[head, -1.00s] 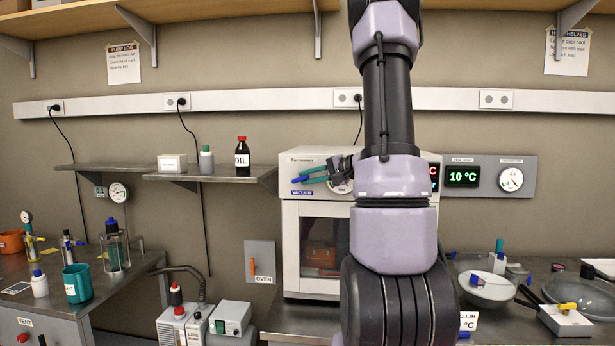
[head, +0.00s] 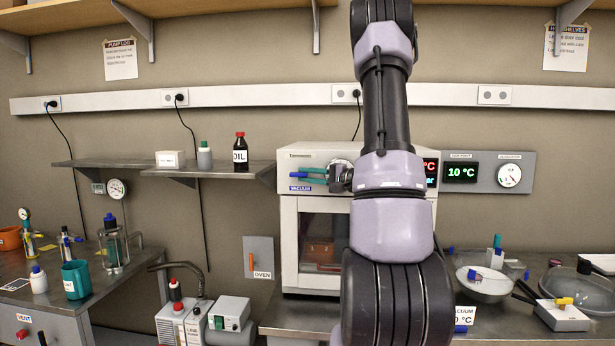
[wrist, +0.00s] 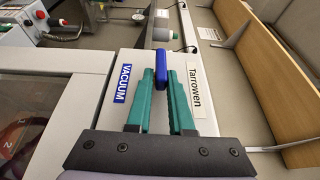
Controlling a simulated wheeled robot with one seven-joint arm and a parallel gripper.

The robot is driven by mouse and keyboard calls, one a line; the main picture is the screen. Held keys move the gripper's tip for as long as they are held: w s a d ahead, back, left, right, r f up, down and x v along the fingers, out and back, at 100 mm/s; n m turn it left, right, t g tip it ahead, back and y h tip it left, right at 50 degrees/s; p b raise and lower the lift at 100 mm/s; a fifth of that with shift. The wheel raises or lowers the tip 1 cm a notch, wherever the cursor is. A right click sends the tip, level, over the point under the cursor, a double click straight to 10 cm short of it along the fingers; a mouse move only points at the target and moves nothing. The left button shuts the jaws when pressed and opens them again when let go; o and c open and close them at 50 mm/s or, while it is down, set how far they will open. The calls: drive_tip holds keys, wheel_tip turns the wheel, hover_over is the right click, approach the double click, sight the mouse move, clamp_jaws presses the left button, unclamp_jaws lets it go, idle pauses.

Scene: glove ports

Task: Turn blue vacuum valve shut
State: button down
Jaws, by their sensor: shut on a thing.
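The blue vacuum valve (wrist: 160,61) is on the front of the white oven (head: 288,232), beside the blue VACUUM label (wrist: 122,83). In the wrist view its rounded blue handle sits between the green fingertips of my gripper (wrist: 161,82), which is shut on it. In the head view my gripper (head: 305,175) reaches in from the right along the upper oven front, just above the VACUUM label (head: 301,188). My arm and fingers hide part of the oven front and much of the valve, so its exact angle is hard to tell.
An orange-handled OVEN switch (head: 259,257) is on the wall left of the oven. A shelf (head: 180,172) with an OIL bottle (head: 240,152) stands close on the left. The right bench holds a bowl (head: 484,284) and a small box (head: 562,316).

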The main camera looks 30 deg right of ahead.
drive_tip(key=shift+a+f, duration=0.1)
drive_tip(key=shift+a, duration=0.05)
drive_tip(key=c, duration=0.9)
unclamp_jaws()
drive_tip(key=shift+o, duration=0.2)
drive_tip(key=shift+s, duration=0.1)
drive_tip(key=v, duration=1)
drive_tip(key=shift+s+d, duration=0.25)
